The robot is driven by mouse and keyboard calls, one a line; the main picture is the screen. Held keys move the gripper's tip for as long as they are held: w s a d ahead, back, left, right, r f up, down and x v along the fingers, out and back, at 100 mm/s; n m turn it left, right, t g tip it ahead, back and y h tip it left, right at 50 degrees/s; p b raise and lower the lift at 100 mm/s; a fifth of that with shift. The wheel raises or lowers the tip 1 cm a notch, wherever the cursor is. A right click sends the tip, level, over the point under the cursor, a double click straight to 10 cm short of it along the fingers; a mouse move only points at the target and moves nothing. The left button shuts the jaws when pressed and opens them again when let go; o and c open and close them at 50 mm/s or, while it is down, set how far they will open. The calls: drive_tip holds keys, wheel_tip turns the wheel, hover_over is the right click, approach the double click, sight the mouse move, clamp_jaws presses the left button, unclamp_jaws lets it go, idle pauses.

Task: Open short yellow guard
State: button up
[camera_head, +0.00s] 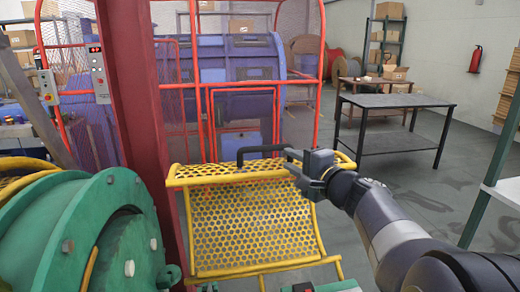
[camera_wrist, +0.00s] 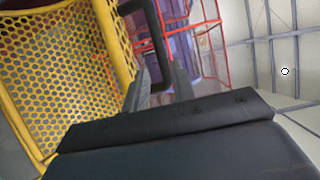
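The short yellow guard (camera_head: 255,225) is a perforated panel in a yellow tube frame, in the middle of the head view. It also fills the left of the wrist view (camera_wrist: 65,60). A black bar handle (camera_head: 262,149) stands on its top rail; it also shows in the wrist view (camera_wrist: 158,40). My gripper (camera_head: 290,160) is at the right end of this handle. In the wrist view its two fingers (camera_wrist: 160,88) stand apart, with the handle's near end between them. I cannot tell whether they press on it. The guard looks down, in front of the machine.
A green drum machine part (camera_head: 85,235) is at the lower left, beside a dark red post (camera_head: 140,100). A red mesh fence (camera_head: 240,100) stands behind the guard. A dark table (camera_head: 395,101) is at the back right. Open grey floor lies between.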

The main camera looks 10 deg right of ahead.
sight(271, 150)
drive_tip(key=p+x, duration=0.1)
drive_tip(key=x, duration=0.9)
drive_tip(key=shift+a+p, duration=0.15)
drive_tip(key=shift+p, duration=0.2)
clamp_jaws()
